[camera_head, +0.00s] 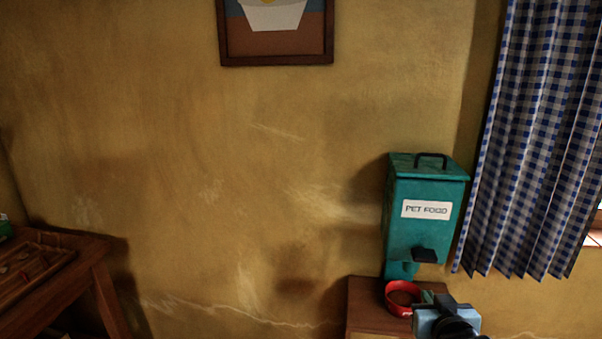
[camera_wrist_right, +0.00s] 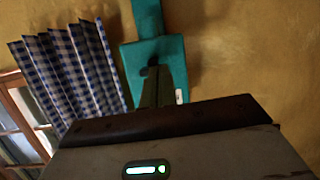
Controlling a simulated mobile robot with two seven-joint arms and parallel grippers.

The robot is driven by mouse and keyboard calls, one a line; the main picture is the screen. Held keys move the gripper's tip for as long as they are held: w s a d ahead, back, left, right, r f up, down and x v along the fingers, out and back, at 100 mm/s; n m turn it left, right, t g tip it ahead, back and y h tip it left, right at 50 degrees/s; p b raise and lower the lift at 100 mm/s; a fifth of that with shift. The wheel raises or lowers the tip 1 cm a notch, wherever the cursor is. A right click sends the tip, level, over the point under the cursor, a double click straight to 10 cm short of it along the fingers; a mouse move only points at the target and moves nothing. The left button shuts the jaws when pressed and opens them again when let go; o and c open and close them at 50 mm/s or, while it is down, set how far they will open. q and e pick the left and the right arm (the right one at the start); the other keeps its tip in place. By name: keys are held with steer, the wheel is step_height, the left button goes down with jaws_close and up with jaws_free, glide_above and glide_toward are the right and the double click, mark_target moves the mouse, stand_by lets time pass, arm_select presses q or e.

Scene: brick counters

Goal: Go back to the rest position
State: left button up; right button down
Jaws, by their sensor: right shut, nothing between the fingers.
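A teal pet food dispenser (camera_head: 425,228) with a white label stands against the wall. It has a black handle on top, a black lever (camera_head: 424,255) low on its front and a spout (camera_head: 402,270). A red bowl (camera_head: 402,298) with brown contents sits below the spout. My right gripper (camera_head: 428,297) is just right of the bowl, below the lever in the picture. In the right wrist view its fingers (camera_wrist_right: 154,86) are shut and empty, pointing at the dispenser (camera_wrist_right: 148,50). I cannot tell whether they touch it. My left gripper is out of view.
The bowl stands on a small brown wooden stand (camera_head: 365,306). A blue checked curtain (camera_head: 540,140) hangs at the right beside a window. A wooden table (camera_head: 50,290) with a tray is at the lower left. A framed picture (camera_head: 276,50) hangs on the wall.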

steer(key=s+a+f+n+g+y, duration=0.1)
steer(key=s+a+f, duration=0.1)
steer(key=s+f, duration=0.6)
steer(key=s+a+f+n+g+y, duration=0.1)
steer(key=s+a+f+y, duration=0.3)
steer(key=f, duration=0.7)
steer(key=s+a+f+g, duration=0.1)
steer(key=s+f, duration=0.4)
steer(key=s, duration=0.4)
steer(key=s+a+f+n+g+h, duration=0.1)
steer(key=s+f, duration=0.4)
steer(key=s, duration=0.4)
steer(key=shift+a+f+g, duration=0.2)
steer(key=shift+g, duration=0.1)
